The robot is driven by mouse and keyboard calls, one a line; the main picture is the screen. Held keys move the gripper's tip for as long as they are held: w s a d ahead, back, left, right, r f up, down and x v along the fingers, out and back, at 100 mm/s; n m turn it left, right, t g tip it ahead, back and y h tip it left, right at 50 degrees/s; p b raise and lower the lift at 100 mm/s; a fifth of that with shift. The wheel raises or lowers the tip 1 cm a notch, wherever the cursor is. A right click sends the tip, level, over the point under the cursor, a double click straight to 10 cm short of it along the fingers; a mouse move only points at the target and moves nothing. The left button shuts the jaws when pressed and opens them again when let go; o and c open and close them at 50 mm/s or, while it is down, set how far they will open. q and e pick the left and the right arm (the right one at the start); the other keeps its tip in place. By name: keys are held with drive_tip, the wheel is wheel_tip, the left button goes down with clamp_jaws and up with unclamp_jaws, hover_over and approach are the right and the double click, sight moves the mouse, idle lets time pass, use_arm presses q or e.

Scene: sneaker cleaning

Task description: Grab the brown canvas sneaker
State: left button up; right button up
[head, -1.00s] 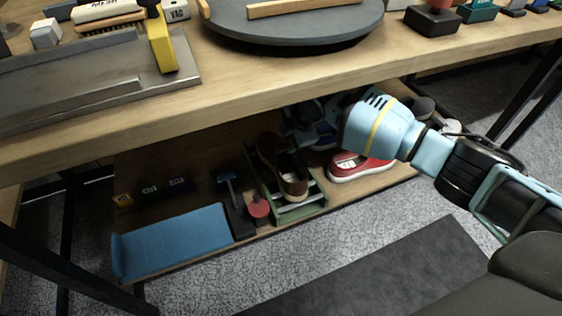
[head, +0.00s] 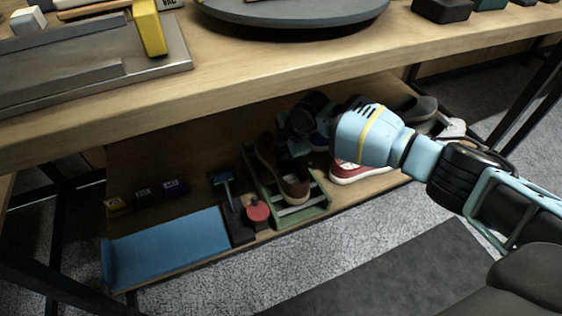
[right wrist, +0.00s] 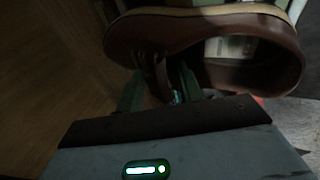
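The brown canvas sneaker (head: 290,184) rests on a green rack on the lower shelf. It has a tan sole and a dark opening. In the right wrist view, the brown sneaker (right wrist: 205,33) fills the top, close to the fingers. My right gripper (right wrist: 160,84) has its two fingers apart at the sneaker's upper, by the laces; whether they touch it is unclear. In the head view, my right gripper (head: 284,146) is beside the sneaker, its fingers partly hidden in shadow. My left gripper is not in view.
A red sneaker (head: 352,171) lies right of the rack, under my right arm. The tabletop (head: 300,58) overhangs the shelf.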

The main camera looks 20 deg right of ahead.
clamp_jaws()
wheel_tip(320, 180, up, 10)
drive_tip(key=p, duration=0.3)
drive_tip(key=shift+p, duration=0.35)
